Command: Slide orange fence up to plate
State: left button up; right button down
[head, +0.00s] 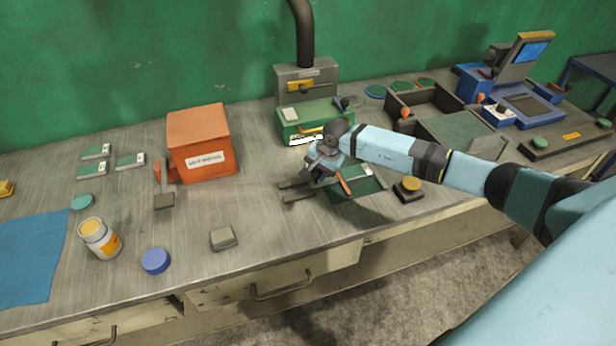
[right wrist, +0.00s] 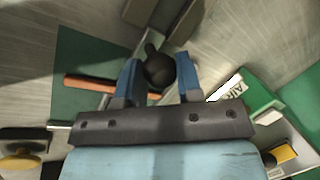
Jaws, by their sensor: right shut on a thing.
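The orange fence (head: 344,184) is a thin bar lying across the green plate (head: 372,187), just right of my right gripper. My right gripper (head: 318,173) is low over the bench beside the plate. In the right wrist view its blue fingers (right wrist: 159,72) are shut on a round black knob (right wrist: 158,70). I cannot tell how the knob joins the fence. My left gripper is out of view.
Dark grey bars (head: 296,196) lie left of my gripper. A green box (head: 306,118) with a black pipe stands behind. A yellow-topped button (head: 411,184) is right of the plate.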

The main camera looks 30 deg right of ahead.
jog(key=shift+d, duration=0.1)
jog(key=c, duration=0.8)
grip_release()
jog(key=shift+r, duration=0.1)
jog(key=b+v, duration=0.2)
jog(key=v, duration=1.1)
jog(key=shift+s+d+r, duration=0.1)
jog(key=shift+s+r, duration=0.05)
jog(key=shift+r, duration=0.15)
